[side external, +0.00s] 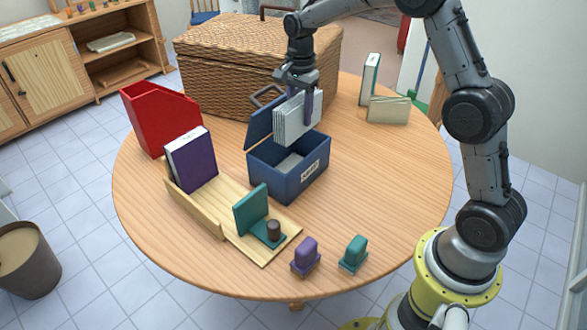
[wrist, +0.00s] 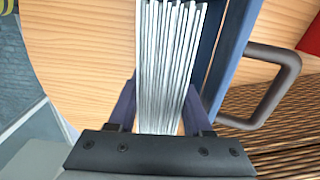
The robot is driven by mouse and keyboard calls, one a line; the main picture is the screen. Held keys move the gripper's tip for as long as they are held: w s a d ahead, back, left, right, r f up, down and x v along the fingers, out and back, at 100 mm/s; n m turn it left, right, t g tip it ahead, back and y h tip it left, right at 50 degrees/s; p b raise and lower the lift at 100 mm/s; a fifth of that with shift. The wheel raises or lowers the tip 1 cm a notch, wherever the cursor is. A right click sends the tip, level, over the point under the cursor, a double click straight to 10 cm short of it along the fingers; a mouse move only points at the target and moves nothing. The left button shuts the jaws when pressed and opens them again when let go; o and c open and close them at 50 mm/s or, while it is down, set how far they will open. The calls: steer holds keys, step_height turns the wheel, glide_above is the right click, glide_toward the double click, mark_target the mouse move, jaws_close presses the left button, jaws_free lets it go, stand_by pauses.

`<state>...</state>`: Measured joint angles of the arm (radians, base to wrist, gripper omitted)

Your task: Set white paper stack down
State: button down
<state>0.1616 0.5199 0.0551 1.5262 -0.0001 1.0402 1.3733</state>
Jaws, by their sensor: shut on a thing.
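A white paper stack (side external: 291,118) is held upright between the fingers of my gripper (side external: 309,98). In the wrist view the stack (wrist: 170,60) shows its sheet edges between the two fingers (wrist: 160,112). The stack is above the open blue box (side external: 308,170), which has a white label on its front. The lower end of the stack is close to the box rim; I cannot tell whether it touches. Some pale content (side external: 288,165) shows inside the box. The box's lid (side external: 260,127) stands open behind and left of the stack.
A red file holder (side external: 155,115), a purple-covered book (side external: 193,160) on a wooden rack (side external: 215,205) and a teal bookend (side external: 252,208) stand left. Purple (side external: 306,257) and teal (side external: 354,254) stamp-like objects are in front. A wicker basket (side external: 240,60) is behind.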

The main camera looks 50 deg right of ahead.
step_height(320, 180, down, 17)
steer(key=shift+r, duration=0.1)
stand_by(0.4)
steer(key=shift+f, duration=0.2)
steer(key=c, duration=0.6)
jaws_free()
